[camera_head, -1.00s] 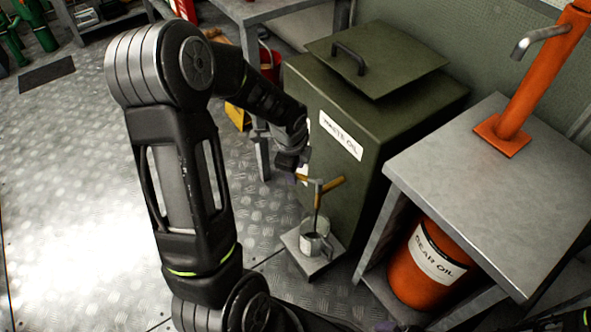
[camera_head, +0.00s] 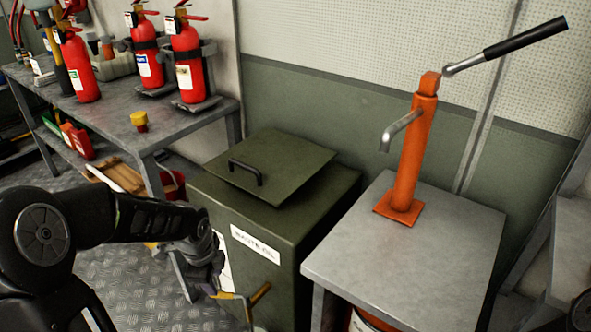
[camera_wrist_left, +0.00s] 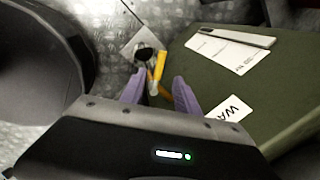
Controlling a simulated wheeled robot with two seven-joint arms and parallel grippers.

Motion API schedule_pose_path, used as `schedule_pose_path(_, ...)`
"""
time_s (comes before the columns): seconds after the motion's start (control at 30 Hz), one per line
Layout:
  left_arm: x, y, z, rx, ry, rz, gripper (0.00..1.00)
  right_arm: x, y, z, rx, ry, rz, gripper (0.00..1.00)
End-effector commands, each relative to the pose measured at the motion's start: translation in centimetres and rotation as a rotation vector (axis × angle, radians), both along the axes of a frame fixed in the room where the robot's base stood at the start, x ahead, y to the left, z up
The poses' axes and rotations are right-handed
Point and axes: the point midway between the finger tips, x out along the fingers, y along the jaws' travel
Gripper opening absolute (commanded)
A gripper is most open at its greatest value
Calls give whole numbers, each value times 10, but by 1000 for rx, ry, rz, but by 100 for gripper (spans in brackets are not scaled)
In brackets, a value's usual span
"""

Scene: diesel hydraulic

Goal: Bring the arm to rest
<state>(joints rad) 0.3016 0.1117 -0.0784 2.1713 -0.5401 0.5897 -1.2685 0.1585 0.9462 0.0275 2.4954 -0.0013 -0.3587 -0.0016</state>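My left gripper (camera_head: 214,286) is low beside the front of the green waste oil bin (camera_head: 272,262), its fingertips partly hidden in the head view. In the left wrist view its two purple fingers (camera_wrist_left: 158,90) stand apart. A valve with a yellow-orange handle (camera_wrist_left: 159,66) shows between and beyond them, its near end close to the fingers; I cannot tell whether they touch. The same handle shows in the head view (camera_head: 260,295), just right of the gripper. My right gripper is not in view.
An orange hand pump (camera_head: 405,165) stands on a grey metal table (camera_head: 440,250) to the right. A shelf (camera_head: 130,115) at the back left carries several red fire extinguishers (camera_head: 186,58).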

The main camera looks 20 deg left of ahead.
Motion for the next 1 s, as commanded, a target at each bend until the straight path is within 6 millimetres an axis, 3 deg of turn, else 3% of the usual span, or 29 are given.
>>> schedule_pose_path(0.2, 3, 0, 1, -12, -17, 60, 38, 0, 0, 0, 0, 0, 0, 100)
schedule_pose_path(0.37, 29, -11, 4, -112, -148, 301, 38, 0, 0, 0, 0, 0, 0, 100)
schedule_pose_path(0.47, 45, -43, -15, -265, -213, 542, 38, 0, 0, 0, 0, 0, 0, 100)
schedule_pose_path(0.57, 47, -100, -60, -457, -194, 829, 38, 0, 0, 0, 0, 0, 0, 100)
schedule_pose_path(0.7, 15, -177, -126, -624, -72, 1183, 38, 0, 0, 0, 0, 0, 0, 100)
schedule_pose_path(0.8, -21, -216, -162, -651, 24, 1339, 38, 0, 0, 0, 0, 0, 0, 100)
schedule_pose_path(1.0, -96, -267, -206, -591, 194, 1423, 38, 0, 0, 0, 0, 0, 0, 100)
